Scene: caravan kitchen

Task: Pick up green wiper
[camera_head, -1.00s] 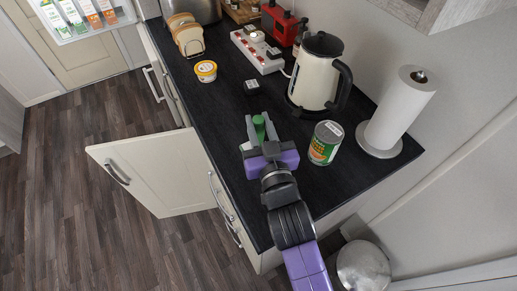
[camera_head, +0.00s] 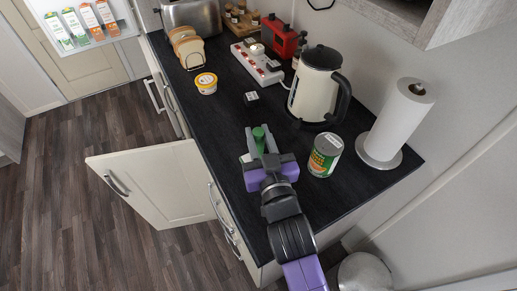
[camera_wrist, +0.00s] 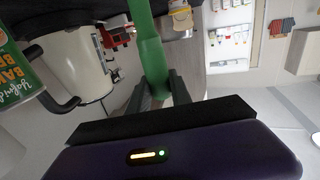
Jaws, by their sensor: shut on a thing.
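The green wiper (camera_head: 259,138) is between the fingers of my gripper (camera_head: 260,146), over the dark worktop near its front edge. In the wrist view the green wiper (camera_wrist: 149,50) runs upward from between the two dark fingers of my gripper (camera_wrist: 158,90), which are shut on it. Only its green part shows clearly; its far end is out of the wrist picture. I cannot tell exactly how high it is above the worktop.
A can (camera_head: 325,155) stands close to the right of my gripper. A cream kettle (camera_head: 315,92) and paper roll (camera_head: 396,125) stand behind it. A small tub (camera_head: 206,83), power strip (camera_head: 257,63) and toast rack (camera_head: 188,48) are farther away. A cupboard door (camera_head: 155,180) hangs open at left.

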